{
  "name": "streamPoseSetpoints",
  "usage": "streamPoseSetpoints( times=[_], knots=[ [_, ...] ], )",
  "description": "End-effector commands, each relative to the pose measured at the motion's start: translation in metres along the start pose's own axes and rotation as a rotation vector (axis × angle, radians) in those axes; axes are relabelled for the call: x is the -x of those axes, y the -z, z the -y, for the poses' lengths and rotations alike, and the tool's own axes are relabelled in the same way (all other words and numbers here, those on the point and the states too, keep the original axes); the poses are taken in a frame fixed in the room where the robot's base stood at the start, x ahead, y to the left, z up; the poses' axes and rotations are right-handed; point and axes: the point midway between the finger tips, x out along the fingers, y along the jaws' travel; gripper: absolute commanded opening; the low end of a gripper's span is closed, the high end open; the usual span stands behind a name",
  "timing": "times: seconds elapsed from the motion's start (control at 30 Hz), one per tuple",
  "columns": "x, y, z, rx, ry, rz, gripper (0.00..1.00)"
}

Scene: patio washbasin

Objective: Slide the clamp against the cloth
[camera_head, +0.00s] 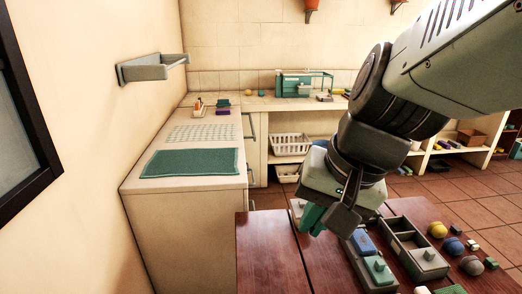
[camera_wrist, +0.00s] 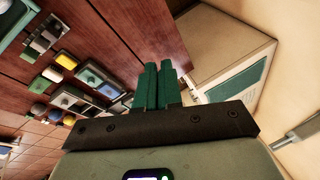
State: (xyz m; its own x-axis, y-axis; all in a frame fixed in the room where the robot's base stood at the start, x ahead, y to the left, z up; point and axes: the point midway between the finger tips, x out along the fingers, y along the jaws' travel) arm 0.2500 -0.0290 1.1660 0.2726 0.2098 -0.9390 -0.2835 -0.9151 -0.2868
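A flat teal cloth or mat (camera_head: 190,163) lies on the left counter; in the wrist view a teal panel (camera_wrist: 240,82) at the right appears to be the same piece. I cannot pick out a clamp for certain. My gripper (camera_head: 312,218) hangs over the near wooden table, pointing down, to the right of the counter and apart from the cloth. In the wrist view its two green fingers (camera_wrist: 158,75) lie side by side, closed together, with nothing visible between them.
The wooden table (camera_head: 265,250) holds a grey two-part tray (camera_head: 400,240), a grey block with a teal top (camera_head: 378,268), a blue block (camera_head: 362,243) and several small balls and cubes. A white grid mat (camera_head: 203,132) lies behind the cloth. A wall shelf (camera_head: 150,70) juts out above the counter.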

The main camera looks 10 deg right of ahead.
Motion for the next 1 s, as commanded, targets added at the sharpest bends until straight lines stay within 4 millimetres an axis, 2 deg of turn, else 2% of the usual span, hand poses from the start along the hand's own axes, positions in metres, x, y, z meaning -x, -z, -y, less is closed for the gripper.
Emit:
streamPoseSetpoints(
  times=[0.1, 0.37, 0.57, 0.67, 0.8, 1.0],
  knots=[
    [-0.026, 0.005, -0.015, -0.263, 0.078, 0.125, 0.0],
    [-0.069, 0.029, -0.048, -0.832, 0.303, 0.291, 0.0],
    [-0.099, 0.056, -0.095, -1.28, 0.507, 0.326, 0.0],
    [-0.114, 0.067, -0.128, -1.506, 0.613, 0.311, 0.0],
    [-0.136, 0.074, -0.185, -1.815, 0.764, 0.252, 0.0],
    [-0.167, 0.061, -0.272, -2.21, 0.945, 0.104, 0.0]
  ],
)
